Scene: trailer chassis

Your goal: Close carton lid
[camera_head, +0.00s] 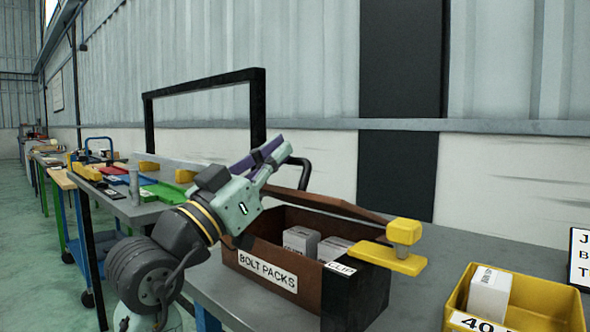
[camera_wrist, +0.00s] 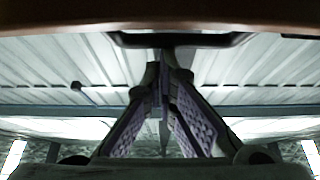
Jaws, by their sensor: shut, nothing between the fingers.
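The brown carton (camera_head: 236,258), labelled "BOLT PACKS", stands on the grey bench with pale packs inside. Its brown lid (camera_head: 325,203) is raised and tilted along the back, leaving the inside visible. A black handle-like loop (camera_head: 301,172) shows behind the lid. My gripper (camera_head: 277,145), with purple pads, is above the carton's back left corner. In the wrist view its fingers (camera_wrist: 163,68) converge with nothing between them. A brown edge (camera_wrist: 60,22), likely the lid, and a dark bar (camera_wrist: 185,40) cross the top there; contact cannot be told.
A yellow clip (camera_head: 404,263) sits at the carton's right end, beside a "CLIP" label. A yellow bin (camera_head: 535,300) with a white pack stands at the right. A black frame (camera_head: 258,110) rises behind my arm. Green and yellow items lie on the bench at left.

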